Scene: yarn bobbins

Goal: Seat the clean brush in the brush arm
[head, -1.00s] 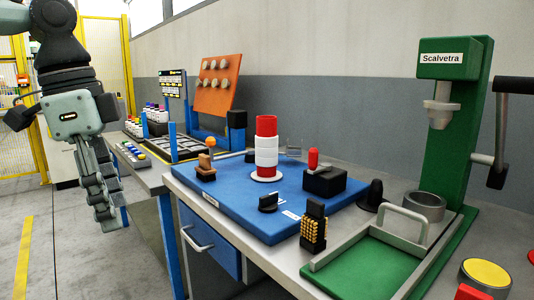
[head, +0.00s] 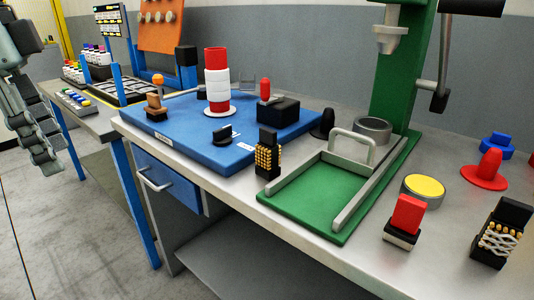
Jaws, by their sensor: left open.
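A black brush with golden bristles (head: 267,158) stands upright at the front edge of the blue base plate (head: 190,142), its bristles clear of fibre. A second black brush (head: 500,235) at the right has pale strands tangled over its bristles. I cannot tell for certain which part is the brush arm; a small brown block with an orange ball (head: 156,103) stands at the left of the blue plate. My left gripper (head: 48,164) hangs open and empty at the far left, well away from both brushes. My right gripper is out of view.
A red-and-white bobbin stack (head: 216,82) stands on the blue plate. A green press with a green tray (head: 318,197) stands right of it. A yellow-topped disc (head: 423,188), red block (head: 407,216) and red cone (head: 487,170) are on the right of the bench.

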